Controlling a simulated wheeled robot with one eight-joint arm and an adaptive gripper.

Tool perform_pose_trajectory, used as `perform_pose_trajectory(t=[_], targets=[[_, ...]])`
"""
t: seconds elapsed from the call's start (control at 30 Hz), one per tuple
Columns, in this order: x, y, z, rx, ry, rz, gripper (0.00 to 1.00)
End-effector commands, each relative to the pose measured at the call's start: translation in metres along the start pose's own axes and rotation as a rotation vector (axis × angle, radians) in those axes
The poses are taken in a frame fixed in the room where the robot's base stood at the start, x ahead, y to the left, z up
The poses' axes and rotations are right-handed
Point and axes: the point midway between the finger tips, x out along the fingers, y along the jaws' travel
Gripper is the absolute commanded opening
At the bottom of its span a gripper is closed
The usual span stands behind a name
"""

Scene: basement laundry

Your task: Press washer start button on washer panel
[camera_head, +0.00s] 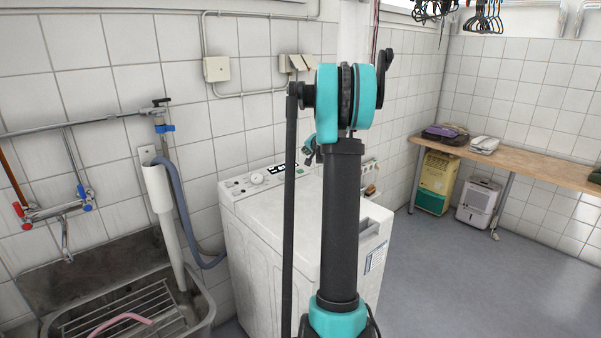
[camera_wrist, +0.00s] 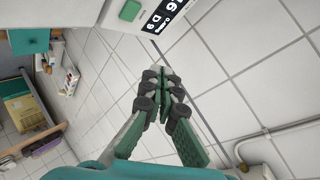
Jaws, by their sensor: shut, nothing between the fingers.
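The white washer (camera_head: 262,235) stands at the middle of the head view, partly hidden by my arm. Its control panel (camera_head: 238,187) runs along the back top edge, with a round knob (camera_head: 257,179) and a dark display (camera_head: 282,168). In the wrist view, part of the panel (camera_wrist: 113,17) shows at the top edge, with the display (camera_wrist: 165,13) and a green button-like patch (camera_wrist: 130,10) beside it. My gripper (camera_wrist: 161,74) is shut and empty, its tips pointing toward the panel and looking apart from it. In the head view it is mostly hidden behind my arm.
A metal sink (camera_head: 190,300) with a grey hose (camera_head: 181,205) stands left of the washer. The tiled wall (camera_head: 110,85) is close behind. A wooden bench (camera_head: 520,162) and dehumidifiers (camera_head: 477,203) are at the right. Floor (camera_head: 460,280) is clear at the right.

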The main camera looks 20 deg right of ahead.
Motion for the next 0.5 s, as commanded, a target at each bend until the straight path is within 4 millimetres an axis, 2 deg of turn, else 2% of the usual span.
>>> perform_pose_trajectory(t=[0.5], targets=[[0.044,0.032,0.032,0.0,-0.001,0.0,0.0]])
